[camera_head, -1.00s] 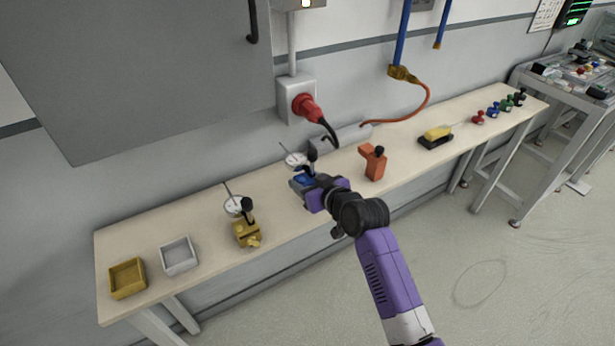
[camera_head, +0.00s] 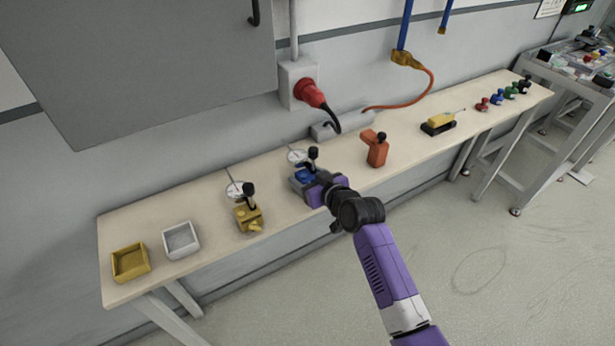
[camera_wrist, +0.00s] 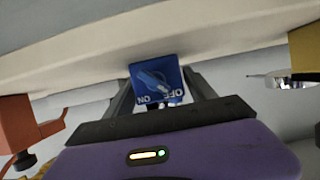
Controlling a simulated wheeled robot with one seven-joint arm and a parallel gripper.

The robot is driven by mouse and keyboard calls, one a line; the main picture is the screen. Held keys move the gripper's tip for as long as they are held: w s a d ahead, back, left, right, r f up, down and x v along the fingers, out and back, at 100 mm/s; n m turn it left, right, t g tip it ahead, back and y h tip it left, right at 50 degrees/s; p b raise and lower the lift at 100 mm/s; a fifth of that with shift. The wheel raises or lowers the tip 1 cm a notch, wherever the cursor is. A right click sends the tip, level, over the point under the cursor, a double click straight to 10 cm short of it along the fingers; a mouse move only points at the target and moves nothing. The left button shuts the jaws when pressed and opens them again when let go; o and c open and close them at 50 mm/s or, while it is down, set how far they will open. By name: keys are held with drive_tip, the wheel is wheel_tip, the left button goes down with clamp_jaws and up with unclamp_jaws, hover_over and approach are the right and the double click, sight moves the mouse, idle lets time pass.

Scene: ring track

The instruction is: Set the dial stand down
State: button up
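A second dial stand with a yellow base (camera_head: 248,218) stands to the left on the bench (camera_head: 215,250).
An orange block-shaped holder (camera_head: 376,150) stands close on the right. Farther right are a yellow tool on a black base (camera_head: 439,123) and several coloured knobs (camera_head: 497,97). A grey tray (camera_head: 181,240) and a yellow tray (camera_head: 130,262) are at the left end. A red plug (camera_head: 311,94) is behind.

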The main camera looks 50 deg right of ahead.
drive_tip(key=shift+o, duration=0.4)
drive_tip(key=shift+r, duration=0.25)
drive_tip(key=shift+s+a, duration=0.1)
drive_tip(key=shift+s, duration=0.25)
drive_tip(key=v, duration=1.1)
drive_tip(key=s+a+f, duration=0.3)
drive_tip(key=s+a, duration=1)
drive_tip(key=s+a+r+n+t+y, duration=0.1)
drive_tip(key=s+a+r+y, duration=0.1)
drive_tip(key=s+a+r, duration=0.2)
drive_tip(key=s+a+r+n+y, duration=0.1)
drive_tip(key=s+a+r, duration=0.3)
drive_tip(key=s, duration=0.7)
drive_tip(key=shift+a+r+n+t+y, duration=0.25)
drive_tip(key=shift+r+n+t+y, duration=0.15)
drive_tip(key=shift+n, duration=0.2)
